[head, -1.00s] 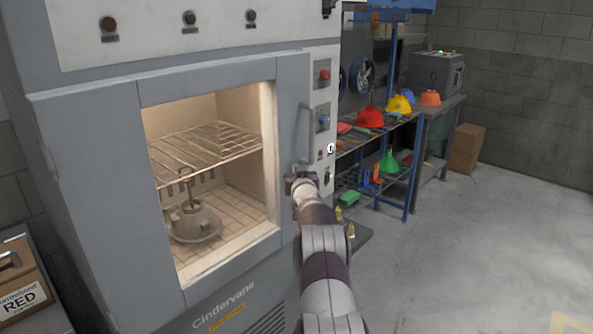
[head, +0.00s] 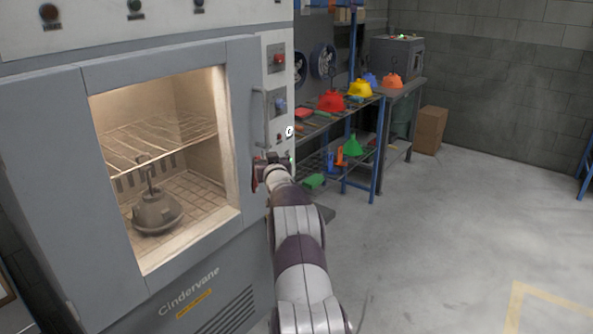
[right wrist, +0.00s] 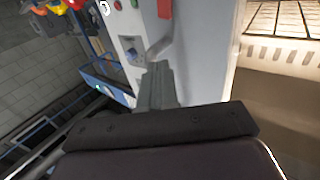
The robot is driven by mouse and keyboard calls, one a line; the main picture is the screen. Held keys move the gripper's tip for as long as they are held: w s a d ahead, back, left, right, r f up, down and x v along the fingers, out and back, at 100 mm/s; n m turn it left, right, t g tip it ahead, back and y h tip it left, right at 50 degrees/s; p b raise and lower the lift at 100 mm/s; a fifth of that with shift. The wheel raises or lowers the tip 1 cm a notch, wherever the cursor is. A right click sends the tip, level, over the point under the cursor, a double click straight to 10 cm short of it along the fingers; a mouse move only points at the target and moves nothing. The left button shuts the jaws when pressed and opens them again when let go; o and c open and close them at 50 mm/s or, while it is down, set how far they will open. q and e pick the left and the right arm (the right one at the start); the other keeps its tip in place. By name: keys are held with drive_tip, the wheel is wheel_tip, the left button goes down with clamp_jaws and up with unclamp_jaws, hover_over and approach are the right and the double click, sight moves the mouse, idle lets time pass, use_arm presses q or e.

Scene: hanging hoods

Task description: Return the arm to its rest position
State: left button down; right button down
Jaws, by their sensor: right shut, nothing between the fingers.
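My right arm (head: 300,250) reaches up from the bottom of the head view to the oven's right front edge. My right gripper (head: 261,170) is in front of that edge, just below the vertical door handle (head: 258,118). In the right wrist view the fingers (right wrist: 158,82) are together with nothing between them. I cannot tell whether they touch the oven. The grey oven (head: 70,150) has its door shut, and its window shows a lit chamber. A grey hood with a hook (head: 157,212) sits on the chamber floor under a wire rack (head: 150,142). My left gripper is out of view.
A control panel (head: 278,85) runs beside the handle. Behind it stands a blue-framed shelf (head: 376,150) with coloured hoods, including a red one (head: 331,101) and a yellow one (head: 359,89). A cardboard box (head: 430,130) stands by the wall. The floor at right is open.

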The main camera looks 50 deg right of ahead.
drive_tip(key=s+f, duration=0.1)
drive_tip(key=s, duration=0.6)
drive_tip(key=shift+s+d+b, duration=0.3)
drive_tip(key=shift+s+b, duration=0.05)
drive_tip(key=shift+b, duration=0.1)
